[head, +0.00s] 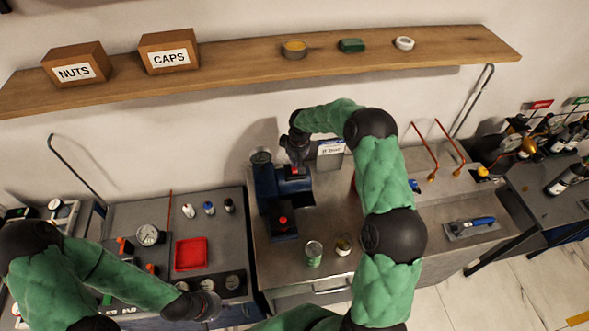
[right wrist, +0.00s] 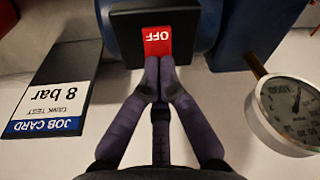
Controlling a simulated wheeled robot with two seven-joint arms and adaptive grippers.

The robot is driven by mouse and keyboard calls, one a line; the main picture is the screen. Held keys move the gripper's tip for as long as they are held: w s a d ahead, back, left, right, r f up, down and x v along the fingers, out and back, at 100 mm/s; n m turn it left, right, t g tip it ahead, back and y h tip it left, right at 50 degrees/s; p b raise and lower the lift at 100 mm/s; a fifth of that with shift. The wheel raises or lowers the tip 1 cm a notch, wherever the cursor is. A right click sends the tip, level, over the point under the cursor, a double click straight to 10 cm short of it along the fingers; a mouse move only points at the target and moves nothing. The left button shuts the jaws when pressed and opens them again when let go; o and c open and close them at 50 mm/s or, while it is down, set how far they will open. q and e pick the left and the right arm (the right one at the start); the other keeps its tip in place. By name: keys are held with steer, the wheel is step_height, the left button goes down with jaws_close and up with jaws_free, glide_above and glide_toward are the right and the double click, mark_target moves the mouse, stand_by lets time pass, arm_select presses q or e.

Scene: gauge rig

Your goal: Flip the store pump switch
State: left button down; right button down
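The store pump (head: 268,192) is a dark blue unit on the middle bench. Its switch (right wrist: 157,40) shows in the right wrist view as a red face with an upside-down "OFF", set in a black housing (right wrist: 122,38). My right gripper (right wrist: 160,62) has its fingers together, tips at the edge of the red face; I cannot tell whether they touch it. In the head view this gripper (head: 295,165) points down over the pump, hiding part of it. My left gripper (head: 208,303) hangs low at the left bench, its fingers unclear.
A job card reading "8 bar" (right wrist: 45,90) stands left of the switch in the right wrist view, and a round gauge (right wrist: 288,112) is at right. A can (head: 314,253) and a small jar (head: 344,244) stand in front. A wooden shelf (head: 240,72) runs above.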

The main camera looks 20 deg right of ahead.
steer(key=shift+f, duration=0.3)
steer(key=shift+r, duration=0.15)
steer(key=shift+r+p, duration=1.3)
steer(key=shift+r, duration=2.15)
